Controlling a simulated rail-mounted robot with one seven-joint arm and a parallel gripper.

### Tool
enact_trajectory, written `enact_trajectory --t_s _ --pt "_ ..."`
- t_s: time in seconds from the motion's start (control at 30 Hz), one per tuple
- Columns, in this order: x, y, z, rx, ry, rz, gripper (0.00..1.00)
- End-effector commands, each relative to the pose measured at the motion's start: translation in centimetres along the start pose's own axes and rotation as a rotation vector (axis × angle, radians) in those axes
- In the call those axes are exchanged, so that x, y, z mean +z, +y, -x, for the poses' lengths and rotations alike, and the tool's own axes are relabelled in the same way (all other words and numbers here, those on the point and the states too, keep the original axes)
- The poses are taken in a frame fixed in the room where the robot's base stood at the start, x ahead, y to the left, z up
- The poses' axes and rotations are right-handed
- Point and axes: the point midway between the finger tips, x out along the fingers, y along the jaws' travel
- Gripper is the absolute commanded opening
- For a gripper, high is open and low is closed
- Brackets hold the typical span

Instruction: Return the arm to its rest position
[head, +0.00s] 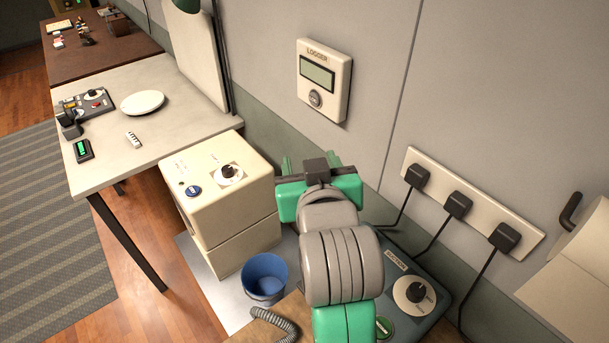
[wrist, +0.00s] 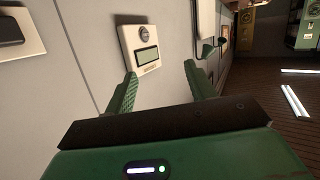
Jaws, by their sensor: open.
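My gripper (head: 312,162) is raised near the wall in the head view, right of a cream box and below the wall logger (head: 324,80). My grey and green arm reaches up to it from the bottom of the picture. In the wrist view, my gripper (wrist: 160,84) shows two green fingers spread apart with nothing between them. The logger also shows in the wrist view (wrist: 146,50), beyond the fingers and apart from them. The fingertips are partly hidden behind the gripper body in the head view.
The cream box (head: 217,190) with a knob stands left of my gripper. A blue bucket (head: 264,277) is below it. A plug strip (head: 470,205) with black cables is on the wall at right. A white table (head: 125,160) with a plate (head: 142,102) stands at left.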

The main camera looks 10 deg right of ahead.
Motion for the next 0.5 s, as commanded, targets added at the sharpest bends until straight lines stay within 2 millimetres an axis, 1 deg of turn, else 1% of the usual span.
enact_trajectory --t_s 0.07,0.2,0.5 --pt "-0.28 -0.51 0.37 -0.003 0.030 0.000 0.55" --pt "-0.85 -0.73 0.78 -0.004 0.055 -0.001 0.55" --pt "-0.90 -0.73 0.79 -0.004 0.055 -0.001 0.55"
